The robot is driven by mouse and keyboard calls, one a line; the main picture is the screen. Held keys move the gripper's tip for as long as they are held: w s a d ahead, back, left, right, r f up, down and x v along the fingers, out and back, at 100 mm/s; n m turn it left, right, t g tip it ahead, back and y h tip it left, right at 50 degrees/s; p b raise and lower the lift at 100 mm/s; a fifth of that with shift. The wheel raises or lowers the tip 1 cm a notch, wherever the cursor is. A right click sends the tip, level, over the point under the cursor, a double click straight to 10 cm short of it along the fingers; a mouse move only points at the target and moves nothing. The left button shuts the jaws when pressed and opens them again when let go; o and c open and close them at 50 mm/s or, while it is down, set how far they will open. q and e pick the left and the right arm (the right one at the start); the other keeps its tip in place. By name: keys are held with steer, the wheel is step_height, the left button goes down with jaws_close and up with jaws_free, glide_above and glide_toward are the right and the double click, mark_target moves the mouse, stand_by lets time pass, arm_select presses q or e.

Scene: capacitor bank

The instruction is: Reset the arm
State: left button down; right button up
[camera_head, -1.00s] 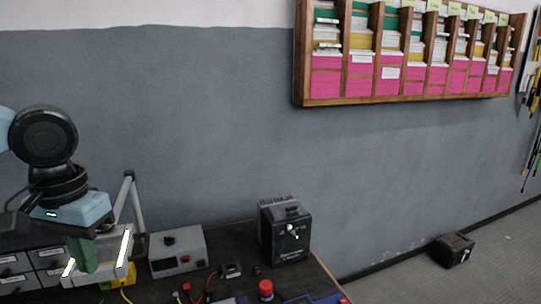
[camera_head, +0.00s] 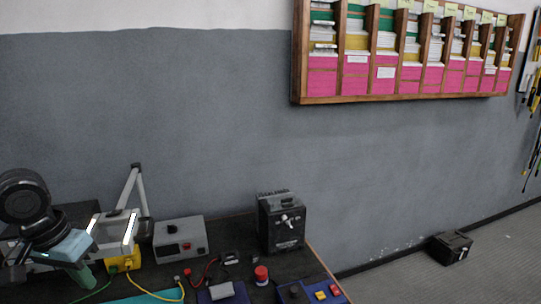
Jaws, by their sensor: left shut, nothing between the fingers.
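My left gripper (camera_head: 114,231) shows at the lower left in the head view. It is shut and empty, in front of the left part of the dark bench. My left arm's black joint, light blue wrist and green link show beside and below it. The arm overlaps the equipment behind it, so part of the bench's left end is hidden. My right gripper is not in view.
On the bench are a grey box with a dark knob (camera_head: 180,240), a black device (camera_head: 282,222), a red button (camera_head: 261,275) and cables. A yellow part (camera_head: 123,263) is near my gripper. A wooden rack (camera_head: 405,55) hangs above; a black box (camera_head: 451,248) is on the floor.

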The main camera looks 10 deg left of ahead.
arm_select(q)
steer(key=s+a+f+t, duration=0.1)
steer(key=s+a+f, duration=0.15)
steer(key=f, duration=0.45)
steer(key=s+a+f+t, duration=0.1)
steer(key=a+f, duration=0.2)
steer(key=f, duration=0.5)
steer(key=s+d+f+t, duration=0.1)
steer(key=s+d+f, duration=0.3)
steer(key=f, duration=0.5)
steer(key=s+d+f+t, duration=0.1)
steer(key=s+d+f, duration=0.1)
steer(key=s+f, duration=0.6)
steer(key=s+d+f+m+t, duration=0.1)
steer(key=s+d+f, duration=0.2)
steer(key=d, duration=0.7)
steer(key=s+d+f+m+t+p, duration=0.1)
steer(key=s+d+f, duration=0.2)
steer(key=d, duration=0.7)
steer(key=shift+s+d+t+h, duration=0.2)
steer(key=shift+s+t+h, duration=0.2)
steer(key=shift+s, duration=0.3)
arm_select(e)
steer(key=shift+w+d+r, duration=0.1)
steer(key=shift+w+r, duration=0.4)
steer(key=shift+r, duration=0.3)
